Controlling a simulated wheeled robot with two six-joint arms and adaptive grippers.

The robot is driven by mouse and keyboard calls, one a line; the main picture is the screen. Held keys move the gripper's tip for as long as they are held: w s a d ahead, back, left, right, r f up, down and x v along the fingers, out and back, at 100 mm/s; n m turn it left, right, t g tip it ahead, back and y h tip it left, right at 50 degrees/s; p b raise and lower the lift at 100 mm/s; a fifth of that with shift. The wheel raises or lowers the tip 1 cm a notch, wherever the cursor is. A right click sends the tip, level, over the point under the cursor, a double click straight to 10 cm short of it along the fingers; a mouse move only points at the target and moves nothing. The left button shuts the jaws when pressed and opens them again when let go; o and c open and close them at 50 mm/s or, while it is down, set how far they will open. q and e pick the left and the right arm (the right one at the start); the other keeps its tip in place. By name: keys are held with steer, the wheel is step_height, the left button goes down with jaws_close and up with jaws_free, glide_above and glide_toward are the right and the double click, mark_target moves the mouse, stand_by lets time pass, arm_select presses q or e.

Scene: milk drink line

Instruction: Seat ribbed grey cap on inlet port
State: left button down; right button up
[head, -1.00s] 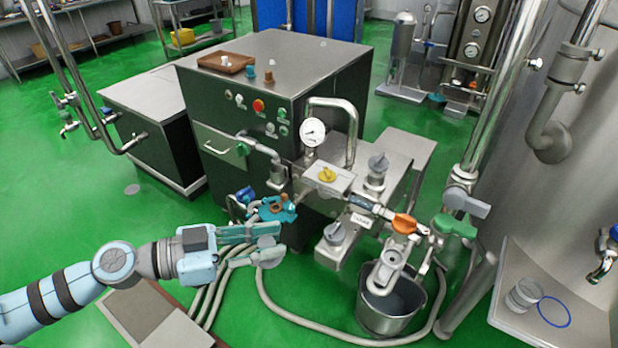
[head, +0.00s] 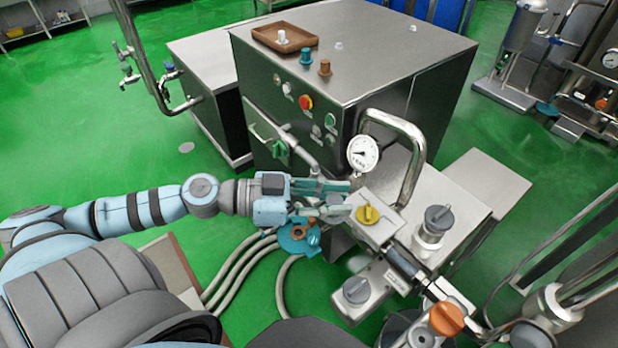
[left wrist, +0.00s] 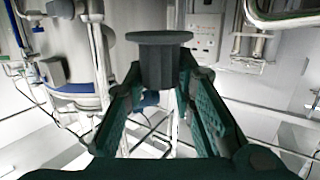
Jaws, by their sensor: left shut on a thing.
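My left gripper (head: 345,199) is shut on a dark grey cap with a wide flange, which shows between the fingers in the left wrist view (left wrist: 160,62). In the head view the fingers largely hide the cap, and its ribs cannot be made out. The gripper points right, just left of the yellow-knobbed valve (head: 368,214) and below the pressure gauge (head: 362,154). I cannot tell which opening is the inlet port; it may be hidden by the gripper. The held cap shows no clear contact with a port. My right gripper is not in view.
A teal fitting (head: 297,238) lies just below the gripper in the picture. Grey-topped ports (head: 438,217) and (head: 356,290), an orange knob (head: 446,318) and a bent steel pipe (head: 408,150) crowd the right. The steel cabinet (head: 375,60) stands behind with a brown tray (head: 284,40).

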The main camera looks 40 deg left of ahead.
arm_select(q)
steer(key=w+a+f+n+t+y+b, duration=0.35)
steer(key=a+f+b, duration=0.25)
steer(key=f, duration=0.3)
steer(key=w+a+f+n+t+y+b, duration=0.2)
steer(key=w+a+f+b, duration=0.3)
steer(key=f, duration=0.5)
steer(key=n+y+b, duration=0.2)
steer(key=y+b, duration=0.1)
steer(key=b, duration=0.3)
glide_above(298, 232)
step_height(298, 232, down, 8)
step_height(298, 232, down, 7)
steer(key=b, duration=0.5)
steer(key=shift+f+b, duration=0.3)
steer(key=shift+b, duration=0.25)
steer(key=shift+f, duration=0.1)
steer(key=shift+f+b, duration=0.6)
steer(key=shift+b, duration=0.3)
